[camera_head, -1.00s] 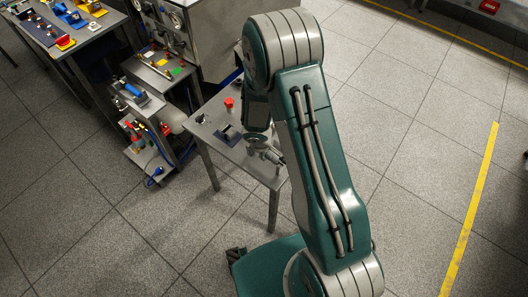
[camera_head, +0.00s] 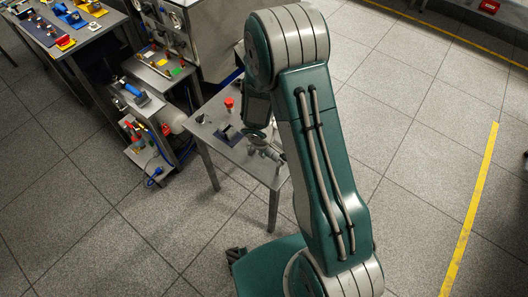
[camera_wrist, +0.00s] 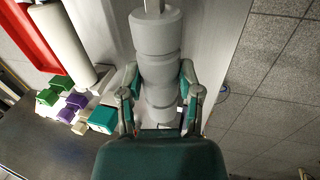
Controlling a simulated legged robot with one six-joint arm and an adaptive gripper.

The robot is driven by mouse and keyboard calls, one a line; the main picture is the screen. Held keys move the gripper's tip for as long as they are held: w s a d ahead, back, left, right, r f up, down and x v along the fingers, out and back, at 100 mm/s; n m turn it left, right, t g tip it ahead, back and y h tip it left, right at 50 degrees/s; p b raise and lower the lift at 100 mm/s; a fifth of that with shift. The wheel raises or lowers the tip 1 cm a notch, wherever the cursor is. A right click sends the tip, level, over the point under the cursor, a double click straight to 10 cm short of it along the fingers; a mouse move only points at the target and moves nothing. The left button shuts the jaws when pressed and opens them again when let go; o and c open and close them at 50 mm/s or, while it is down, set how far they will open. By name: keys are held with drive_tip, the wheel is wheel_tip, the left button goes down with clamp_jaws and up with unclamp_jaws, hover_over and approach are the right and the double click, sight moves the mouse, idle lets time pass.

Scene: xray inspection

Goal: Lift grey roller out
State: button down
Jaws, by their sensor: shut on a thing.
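The grey roller (camera_wrist: 157,42) stretches away from my gripper in the wrist view, with wide rounded sections and a thin pale shaft at its far end. My gripper (camera_wrist: 159,76) has one finger on each side of the roller's near part and is shut on it. The near end of the roller is partly hidden by my gripper body. Whether the roller is clear of what lies under it cannot be told. In the head view my arm largely hides the gripper and roller.
In the wrist view, a red tray (camera_wrist: 32,38), a pale cylinder (camera_wrist: 62,42), green blocks (camera_wrist: 48,97) and purple blocks (camera_wrist: 76,101) lie left. In the head view, a small metal table (camera_head: 231,156) bears a red knob (camera_head: 229,103). Open floor lies right.

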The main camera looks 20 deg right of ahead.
drive_tip(key=shift+r, duration=0.3)
idle(0.4)
drive_tip(key=shift+r, duration=0.65)
drive_tip(key=shift+w, duration=0.1)
